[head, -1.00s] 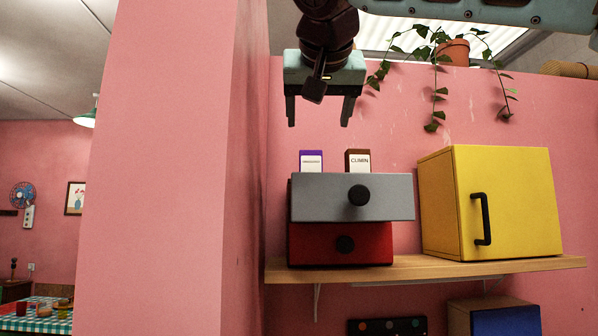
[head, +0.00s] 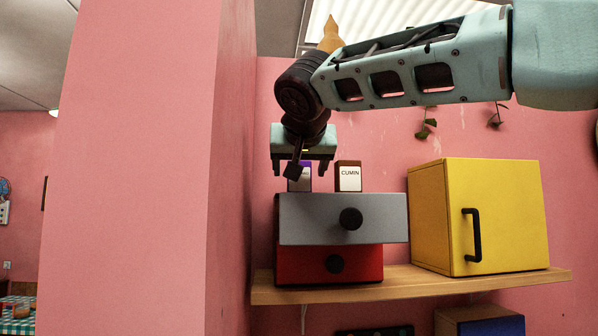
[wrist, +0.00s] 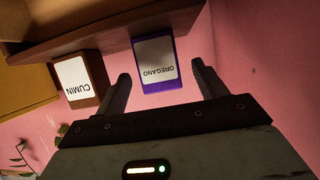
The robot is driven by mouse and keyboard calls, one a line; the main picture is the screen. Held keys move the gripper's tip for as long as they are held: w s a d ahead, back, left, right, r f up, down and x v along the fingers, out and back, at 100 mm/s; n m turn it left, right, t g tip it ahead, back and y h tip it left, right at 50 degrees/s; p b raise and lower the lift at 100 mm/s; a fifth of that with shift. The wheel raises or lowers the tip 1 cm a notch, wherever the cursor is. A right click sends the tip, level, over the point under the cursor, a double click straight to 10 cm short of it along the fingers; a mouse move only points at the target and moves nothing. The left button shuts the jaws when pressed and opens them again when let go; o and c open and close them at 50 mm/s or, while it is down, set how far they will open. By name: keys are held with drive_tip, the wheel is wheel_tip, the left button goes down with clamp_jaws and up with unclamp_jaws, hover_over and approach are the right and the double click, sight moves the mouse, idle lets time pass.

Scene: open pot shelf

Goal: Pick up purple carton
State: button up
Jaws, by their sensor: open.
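The purple carton (head: 306,184) stands upright at the left end of the drawer unit, partly hidden by my gripper (head: 300,170) in the head view. In the wrist view the purple carton (wrist: 154,64) has a white label reading OREGANO, upside down. My gripper (wrist: 160,80) is open there, one finger on each side of the carton and a gap showing on both sides. The fingertips reach the lower half of the pictured carton. I see no contact.
A brown CUMIN carton (head: 348,177) stands just right of the purple one. Below them are a grey drawer front (head: 315,220) and a red one (head: 305,265). A yellow cabinet (head: 510,215) stands right on the wooden shelf (head: 430,280). A pink wall (head: 140,180) is close left.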

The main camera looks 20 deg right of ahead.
drive_tip(key=shift+w+d+p, duration=0.2)
drive_tip(key=shift+w+p, duration=0.35)
drive_tip(key=shift+p, duration=0.1)
drive_tip(key=p+x, duration=0.2)
drive_tip(key=x, duration=0.2)
drive_tip(key=shift+w+p, duration=0.1)
drive_tip(key=shift+p, duration=0.3)
drive_tip(key=shift+f, duration=0.1)
drive_tip(key=c, duration=1.1)
